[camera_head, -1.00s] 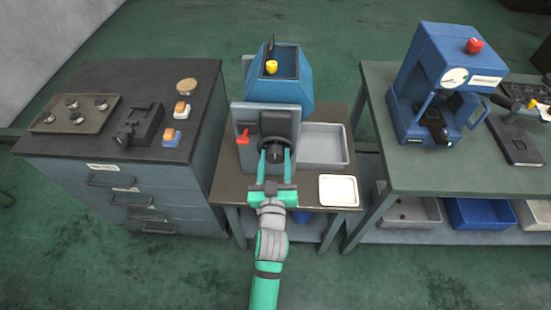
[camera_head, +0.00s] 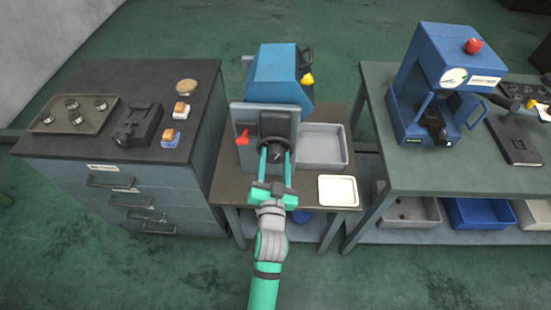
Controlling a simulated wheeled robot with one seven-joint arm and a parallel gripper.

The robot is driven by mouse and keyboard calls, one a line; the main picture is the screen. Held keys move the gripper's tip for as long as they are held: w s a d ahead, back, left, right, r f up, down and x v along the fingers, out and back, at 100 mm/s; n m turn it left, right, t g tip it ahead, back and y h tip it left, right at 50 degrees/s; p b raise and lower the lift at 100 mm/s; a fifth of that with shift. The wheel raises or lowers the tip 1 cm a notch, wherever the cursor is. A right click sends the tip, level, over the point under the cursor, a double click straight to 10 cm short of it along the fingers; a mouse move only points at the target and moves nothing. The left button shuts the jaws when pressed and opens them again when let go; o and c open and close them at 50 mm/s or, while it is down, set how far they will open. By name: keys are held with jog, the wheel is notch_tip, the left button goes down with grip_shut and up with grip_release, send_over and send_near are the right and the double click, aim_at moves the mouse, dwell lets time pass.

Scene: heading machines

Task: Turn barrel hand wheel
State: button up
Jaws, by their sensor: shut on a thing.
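The barrel machine stands on the middle table, with a blue faceted barrel (camera_head: 274,76) behind a grey front plate (camera_head: 247,121). The dark hand wheel (camera_head: 273,148) is on the front of that plate. My gripper (camera_head: 274,154) reaches it from the front with its two green fingers, one on each side, and is shut on the wheel. The fingers hide part of the wheel's rim. The barrel's dark opening is now turned to the right, with a yellow piece (camera_head: 307,79) at its right side. A red lever (camera_head: 242,135) is on the plate's left.
A grey tray (camera_head: 344,147) and a white-topped dish (camera_head: 338,190) are right of the machine. The dark drawer cabinet (camera_head: 100,152) stands close on the left. The green-topped bench (camera_head: 400,165) with a blue press (camera_head: 447,60) is on the right.

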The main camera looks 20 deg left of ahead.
jog(key=shift+f+m, duration=0.1)
jog(key=shift+m, duration=1.9)
jog(key=o, duration=1)
jog(key=shift+o, duration=0.2)
jog(key=shift+s, duration=0.1)
jog(key=shift+s, duration=0.25)
jog(key=v, duration=1)
